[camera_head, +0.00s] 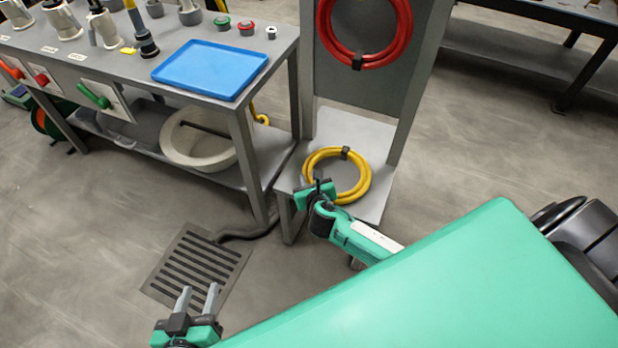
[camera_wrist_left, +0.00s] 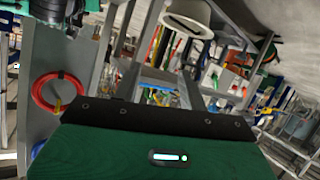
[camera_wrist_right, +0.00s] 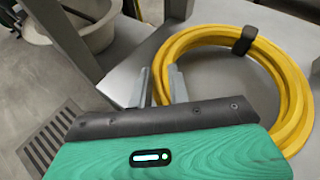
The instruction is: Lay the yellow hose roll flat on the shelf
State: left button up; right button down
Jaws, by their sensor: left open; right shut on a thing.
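The yellow hose roll (camera_head: 360,189), with a black strap at its back, lies about flat on or just above the grey shelf (camera_head: 373,209) at the foot of the stand. It also shows in the right wrist view (camera_wrist_right: 287,78). My right gripper (camera_head: 315,187) is at the roll's near left side. Its two fingers (camera_wrist_right: 160,88) are shut on the hose in the right wrist view. Whether the roll's whole underside touches the shelf, I cannot tell. My left gripper (camera_head: 199,292) is open and empty, low at the left, over the floor by the grate.
A red hose roll (camera_head: 327,45) hangs on the stand's upright panel (camera_head: 375,88). A workbench with a blue tray (camera_head: 210,69) stands left of the shelf, a white basin (camera_head: 197,150) beneath it. A floor grate (camera_head: 176,273) lies in front.

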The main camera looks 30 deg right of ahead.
jog(key=c, duration=1.2)
grip_release()
jog(key=shift+r, duration=0.1)
jog(key=shift+c, duration=0.2)
jog(key=shift+s, duration=0.15)
pick_arm(q)
jog(key=s+a+g+y+p, duration=0.2)
jog(key=a+g+p, duration=0.1)
jog(key=a, duration=0.3)
jog(key=shift+f+g+y, duration=0.25)
jog(key=shift+g+y, duration=0.15)
jog(key=shift+g, duration=0.4)
pick_arm(e)
jog(key=v, duration=1.3)
jog(key=shift+s, duration=0.25)
pick_arm(q)
jog(key=shift+a, duration=0.1)
pick_arm(e)
jog(key=shift+a, duration=0.1)
